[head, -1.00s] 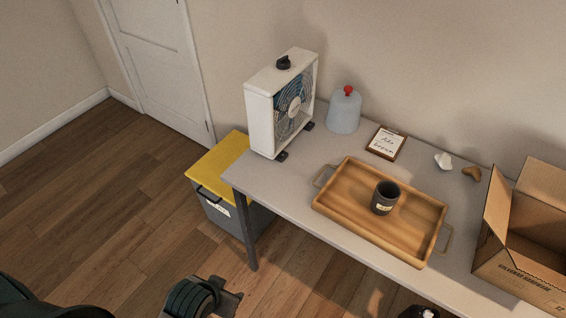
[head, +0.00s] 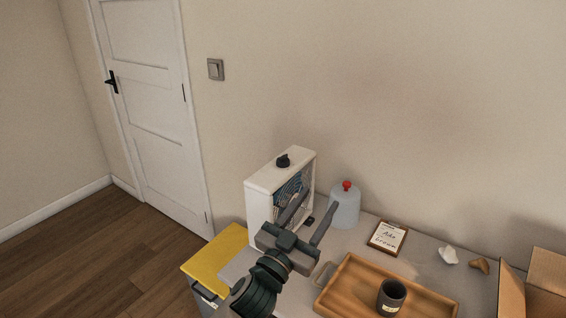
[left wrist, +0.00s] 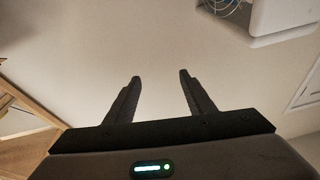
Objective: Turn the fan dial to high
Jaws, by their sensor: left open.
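A white box fan (head: 264,200) stands at the left end of the table, its grille facing right. Its black dial (head: 283,160) sits on top, and its setting is too small to read. My left gripper (head: 308,213) is open and empty, in front of the fan's grille and below the dial in the picture. Its two fingers point up, apart from the dial. In the left wrist view the open fingers (left wrist: 160,78) have nothing between them, and a corner of the fan (left wrist: 285,15) shows at the top right. My right gripper is not in view.
A grey bell-shaped jar (head: 345,208) with a red knob stands right of the fan. A wooden tray (head: 345,300) holds a dark cup (head: 391,297). A framed card (head: 388,238) and a cardboard box (head: 545,275) are farther right. A yellow-lidded bin (head: 215,257) stands left of the table.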

